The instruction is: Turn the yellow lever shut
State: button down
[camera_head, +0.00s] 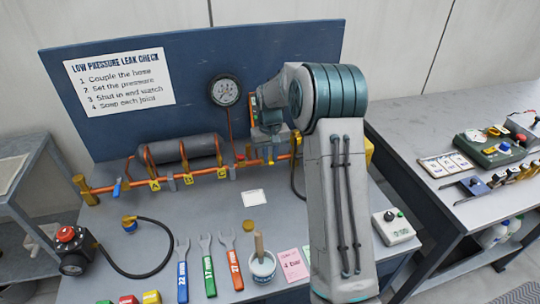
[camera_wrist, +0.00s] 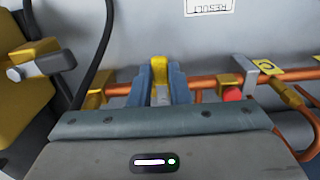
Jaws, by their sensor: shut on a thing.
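The yellow lever (camera_wrist: 159,64) shows in the wrist view between the two blue-grey fingers of my gripper (camera_wrist: 160,86). The fingers are closed on it, one on each side, and its yellow top shows between them. The orange pipe (camera_wrist: 206,81) runs behind and to both sides of the fingers. In the head view my gripper (camera_head: 268,150) is at the right part of the orange pipe (camera_head: 210,173), and my arm hides most of the lever there. The lever's exact angle to the pipe is hard to tell.
A red button or cap (camera_wrist: 232,94) and a yellow fitting sit close right of my fingers in the wrist view. A black hose (camera_wrist: 98,50) and a yellow block (camera_wrist: 20,75) are at left. The pressure gauge (camera_head: 224,91) stands on the blue panel behind; wrenches (camera_head: 207,265) lie in front.

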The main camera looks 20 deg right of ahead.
aim_at(270, 160)
jog(key=c, duration=1.4)
grip_release()
jog(key=shift+o, duration=0.2)
notch_tip(270, 160, up, 14)
jog(key=shift+f, duration=0.1)
jog(key=s+a+r+t, duration=0.1)
jog(key=s+a+r, duration=0.1)
jog(key=s, duration=0.7)
jog(key=s+a+r+t, duration=0.1)
jog(key=s+a+r, duration=0.1)
jog(key=s, duration=0.6)
jog(key=s+f, duration=0.2)
jog(key=s, duration=0.6)
jog(key=s+f, duration=0.3)
jog(key=s, duration=0.5)
jog(key=shift+a+f+t, duration=0.3)
jog(key=shift+a+t, duration=0.1)
